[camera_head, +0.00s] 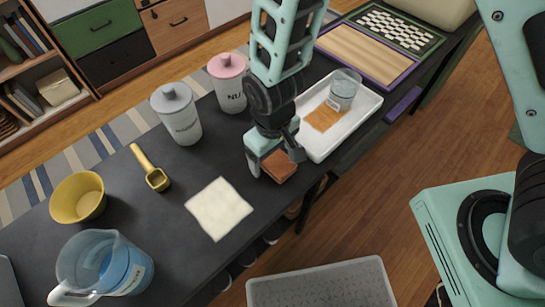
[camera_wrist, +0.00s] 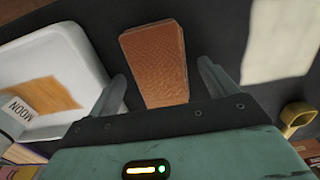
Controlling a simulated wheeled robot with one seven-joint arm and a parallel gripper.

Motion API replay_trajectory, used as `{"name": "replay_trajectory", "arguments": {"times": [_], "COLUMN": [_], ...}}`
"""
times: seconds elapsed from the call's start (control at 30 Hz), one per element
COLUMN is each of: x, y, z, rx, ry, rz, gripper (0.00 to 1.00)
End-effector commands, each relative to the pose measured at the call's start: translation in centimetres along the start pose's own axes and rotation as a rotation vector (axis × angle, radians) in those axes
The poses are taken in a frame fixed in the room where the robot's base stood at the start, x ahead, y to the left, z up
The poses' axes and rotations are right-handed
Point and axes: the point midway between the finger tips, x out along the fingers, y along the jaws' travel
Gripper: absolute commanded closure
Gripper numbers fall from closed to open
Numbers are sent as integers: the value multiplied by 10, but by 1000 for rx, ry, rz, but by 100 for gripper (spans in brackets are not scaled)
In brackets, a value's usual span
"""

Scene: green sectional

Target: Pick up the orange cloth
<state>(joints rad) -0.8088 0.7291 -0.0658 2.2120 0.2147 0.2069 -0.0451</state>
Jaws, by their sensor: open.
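An orange cloth (camera_head: 325,117) lies flat in the white tray (camera_head: 362,120), beside a glass jar (camera_head: 343,92). In the wrist view the cloth (camera_wrist: 50,97) shows in the tray at the left, outside my fingers. My gripper (camera_head: 274,157) is open and points down near the table's front edge, just left of the tray. A brown leather-like block (camera_head: 279,166) sits below and between my fingers. In the wrist view this block (camera_wrist: 153,60) lies between the open fingertips, with gaps on both sides; the fingers do not close on it.
A cream cloth (camera_head: 219,208) lies left of my gripper. Two lidded canisters, grey (camera_head: 177,116) and pink (camera_head: 228,83), stand behind. A yellow scoop (camera_head: 152,170), yellow bowl (camera_head: 78,198) and blue jug (camera_head: 98,268) are further left. A game board (camera_head: 385,30) is beyond the tray.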

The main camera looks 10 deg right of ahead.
Motion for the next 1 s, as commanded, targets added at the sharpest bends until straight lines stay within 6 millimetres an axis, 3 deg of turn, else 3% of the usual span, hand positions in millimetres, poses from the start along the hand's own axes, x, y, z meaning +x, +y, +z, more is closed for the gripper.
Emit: {"name": "replay_trajectory", "arguments": {"times": [0.27, 0.43, 0.47, 0.77, 1.0], "x": [4, 4, 4, 2, -34], "y": [0, 0, 0, 0, 0], "z": [0, 0, 0, 0, -1], "rx": [0, 0, 0, 0, 0], "ry": [1, 1, 1, 2, 6], "rz": [0, 0, 0, 0, -1], "gripper": [15, 60, 63, 63, 63]}}
